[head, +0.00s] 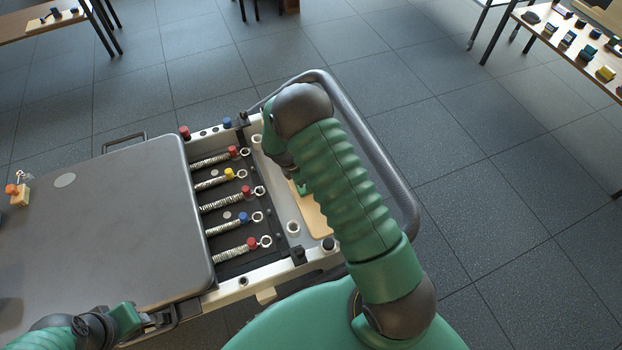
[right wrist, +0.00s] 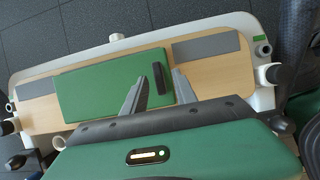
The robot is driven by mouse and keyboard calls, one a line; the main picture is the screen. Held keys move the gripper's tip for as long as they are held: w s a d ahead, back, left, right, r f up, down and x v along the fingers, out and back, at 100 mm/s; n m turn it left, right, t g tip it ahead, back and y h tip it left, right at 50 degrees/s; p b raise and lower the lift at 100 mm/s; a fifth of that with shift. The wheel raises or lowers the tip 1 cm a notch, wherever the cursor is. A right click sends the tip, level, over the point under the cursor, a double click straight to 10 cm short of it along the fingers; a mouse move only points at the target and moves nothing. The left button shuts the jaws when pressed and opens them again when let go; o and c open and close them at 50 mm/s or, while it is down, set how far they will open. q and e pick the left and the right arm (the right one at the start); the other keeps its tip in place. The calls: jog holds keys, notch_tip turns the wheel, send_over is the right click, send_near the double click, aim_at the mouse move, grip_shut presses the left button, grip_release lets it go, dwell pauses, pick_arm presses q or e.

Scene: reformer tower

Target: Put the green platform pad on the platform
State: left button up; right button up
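In the right wrist view the green platform pad (right wrist: 105,88), with a black handle (right wrist: 158,78), lies over the middle of the wooden platform (right wrist: 215,71), between two grey strips. Whether it sits fully flat I cannot tell. My right gripper (right wrist: 160,74) is open. Its two fingers stand on either side of the handle, with gaps visible. In the head view the platform (head: 311,214) shows beside my right arm, which hides most of the pad and the right gripper. My left gripper (head: 158,320) is at the front edge of the grey carriage; its fingers are too unclear to read.
The padded carriage (head: 110,220) fills the left side. Several springs with coloured knobs (head: 228,200) lie between it and the platform. A curved grey rail (head: 396,180) rounds the reformer's end. Tables with small objects stand at the far left and far right (head: 575,40).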

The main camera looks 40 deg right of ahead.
jog(key=p+v, duration=0.4)
jog(key=v, duration=0.8)
jog(key=s+a+r+m+t+y, duration=0.4)
jog(key=s+a+r+m, duration=0.7)
jog(key=s+a+m, duration=0.2)
jog(key=shift+s+r+m, duration=0.25)
jog(key=shift+s+m, duration=0.1)
jog(key=shift+m, duration=0.35)
jog(key=w+p+v, duration=0.2)
jog(key=p+v, duration=0.9)
jog(key=w+r+p+v, duration=0.1)
jog(key=w+p+v, duration=0.2)
jog(key=p+v, duration=0.9)
jog(key=shift+d+r+p, duration=0.3)
jog(key=shift+d+r, duration=0.1)
jog(key=shift+d, duration=0.05)
